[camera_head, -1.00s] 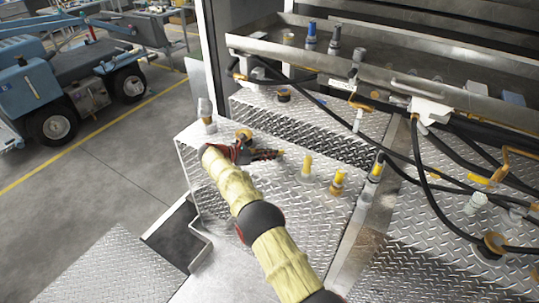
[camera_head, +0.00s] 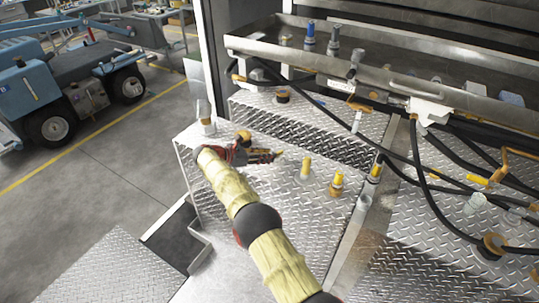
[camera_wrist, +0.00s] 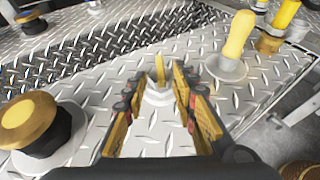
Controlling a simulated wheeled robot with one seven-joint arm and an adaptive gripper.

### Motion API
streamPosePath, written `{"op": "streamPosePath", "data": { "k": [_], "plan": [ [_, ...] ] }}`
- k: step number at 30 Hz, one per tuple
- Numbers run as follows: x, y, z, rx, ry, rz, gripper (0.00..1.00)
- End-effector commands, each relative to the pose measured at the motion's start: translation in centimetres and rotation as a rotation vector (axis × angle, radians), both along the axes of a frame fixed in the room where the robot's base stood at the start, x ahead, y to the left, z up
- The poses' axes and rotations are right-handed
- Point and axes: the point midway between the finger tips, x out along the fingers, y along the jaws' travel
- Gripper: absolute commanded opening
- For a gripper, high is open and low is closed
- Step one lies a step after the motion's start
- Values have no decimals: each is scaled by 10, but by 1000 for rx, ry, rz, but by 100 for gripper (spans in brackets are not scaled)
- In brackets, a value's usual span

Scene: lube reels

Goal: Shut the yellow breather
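In the wrist view, a slim upright yellow piece (camera_wrist: 160,70) on a pale round base stands between the tips of my gripper (camera_wrist: 159,80). Its two fingers are apart, one on each side of it; I cannot tell whether they touch it. Which yellow fitting is the breather is not marked. In the head view, my gripper (camera_head: 272,156) is low over the tread-plate box top, and its fingers hide most of this piece. A taller yellow handle (camera_head: 306,166) on a round base stands to the right; it also shows in the wrist view (camera_wrist: 238,36).
A brass-and-black cap (camera_wrist: 30,120) is close at the left in the wrist view. More yellow-topped fittings (camera_head: 337,182) stand at the right of the box top. A tray (camera_head: 390,72) with black hoses runs behind. A clear cylinder (camera_head: 204,108) stands at the box's left corner.

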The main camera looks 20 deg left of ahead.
Motion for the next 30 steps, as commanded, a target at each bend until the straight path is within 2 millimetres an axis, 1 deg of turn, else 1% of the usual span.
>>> {"op": "streamPosePath", "data": {
  "k": [3,9,15,20,28,30],
  "plan": [
    [-16,17,9,2,0,4,27],
    [-41,44,25,1,-1,2,27],
    [-59,61,37,2,-3,1,27],
    [-65,67,40,1,-1,1,27],
    [-66,68,40,1,-1,1,27],
    [-64,65,41,1,-1,-3,31]
  ]
}}
